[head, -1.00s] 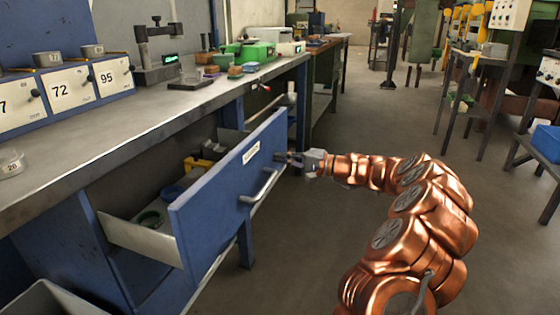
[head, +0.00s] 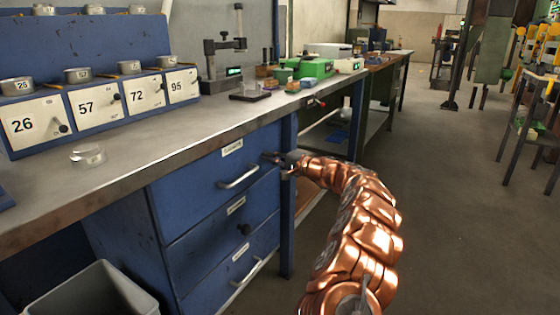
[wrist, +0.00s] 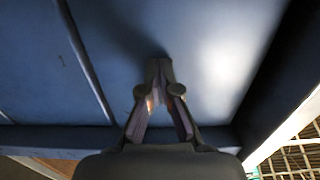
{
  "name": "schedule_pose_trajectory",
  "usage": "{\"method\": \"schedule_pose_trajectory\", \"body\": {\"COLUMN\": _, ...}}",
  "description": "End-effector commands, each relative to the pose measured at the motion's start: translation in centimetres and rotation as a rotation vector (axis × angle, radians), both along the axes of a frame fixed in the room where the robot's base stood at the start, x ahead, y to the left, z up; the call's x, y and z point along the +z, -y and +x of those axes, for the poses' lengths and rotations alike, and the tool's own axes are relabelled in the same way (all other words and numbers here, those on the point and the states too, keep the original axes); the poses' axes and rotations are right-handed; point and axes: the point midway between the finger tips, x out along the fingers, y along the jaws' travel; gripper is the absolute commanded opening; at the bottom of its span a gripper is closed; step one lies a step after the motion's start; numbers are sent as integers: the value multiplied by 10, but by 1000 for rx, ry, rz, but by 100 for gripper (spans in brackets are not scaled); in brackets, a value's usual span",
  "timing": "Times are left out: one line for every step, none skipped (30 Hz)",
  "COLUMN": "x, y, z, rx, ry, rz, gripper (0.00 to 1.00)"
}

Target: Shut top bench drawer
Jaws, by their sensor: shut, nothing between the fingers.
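The top bench drawer (head: 215,172) has a blue front with a silver bar handle (head: 240,178) and a small white label near its top edge. Its front is about flush with the drawers below, and its inside is hidden. My gripper (head: 270,156) is shut and empty at the right part of the drawer front, right of the handle. In the wrist view my closed fingertips (wrist: 158,64) point at a blue panel (wrist: 190,40) and appear to touch or nearly touch it.
Two more blue drawers (head: 235,225) sit below, both in line with the bench front. The metal worktop (head: 150,150) above carries numbered boxes (head: 90,105) and a green device (head: 313,68). A grey bin (head: 95,290) stands at lower left.

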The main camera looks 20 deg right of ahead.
Motion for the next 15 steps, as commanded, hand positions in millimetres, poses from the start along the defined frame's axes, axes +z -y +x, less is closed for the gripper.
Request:
{"method": "schedule_pose_trajectory", "body": {"x": -1, "y": -2, "z": 3, "rx": 0, "ry": -1, "rz": -1, "gripper": 0}}
{"method": "schedule_pose_trajectory", "body": {"x": -1, "y": -3, "z": 4, "rx": 0, "ry": -1, "rz": -1, "gripper": 0}}
{"method": "schedule_pose_trajectory", "body": {"x": -1, "y": -4, "z": 6, "rx": 0, "ry": -1, "rz": 0, "gripper": 0}}
{"method": "schedule_pose_trajectory", "body": {"x": -1, "y": -5, "z": 6, "rx": 0, "ry": -1, "rz": 0, "gripper": 0}}
{"method": "schedule_pose_trajectory", "body": {"x": -1, "y": -5, "z": 7, "rx": 0, "ry": -1, "rz": 0, "gripper": 0}}
{"method": "schedule_pose_trajectory", "body": {"x": -1, "y": -6, "z": 8, "rx": 0, "ry": -1, "rz": 1, "gripper": 0}}
{"method": "schedule_pose_trajectory", "body": {"x": -1, "y": -6, "z": 8, "rx": 0, "ry": -1, "rz": 2, "gripper": 0}}
{"method": "schedule_pose_trajectory", "body": {"x": -1, "y": -6, "z": 8, "rx": 0, "ry": -1, "rz": 2, "gripper": 0}}
{"method": "schedule_pose_trajectory", "body": {"x": 0, "y": -7, "z": 9, "rx": 1, "ry": -1, "rz": 2, "gripper": 0}}
{"method": "schedule_pose_trajectory", "body": {"x": 0, "y": -8, "z": 9, "rx": 1, "ry": -1, "rz": 2, "gripper": 0}}
{"method": "schedule_pose_trajectory", "body": {"x": 0, "y": -8, "z": 9, "rx": 2, "ry": -1, "rz": 1, "gripper": 0}}
{"method": "schedule_pose_trajectory", "body": {"x": 0, "y": -9, "z": 9, "rx": 2, "ry": 0, "rz": 1, "gripper": 0}}
{"method": "schedule_pose_trajectory", "body": {"x": 0, "y": -9, "z": 9, "rx": 2, "ry": 0, "rz": 1, "gripper": 0}}
{"method": "schedule_pose_trajectory", "body": {"x": 0, "y": -10, "z": 9, "rx": 3, "ry": 0, "rz": 1, "gripper": 0}}
{"method": "schedule_pose_trajectory", "body": {"x": 1, "y": -10, "z": 10, "rx": 3, "ry": 0, "rz": 1, "gripper": 0}}
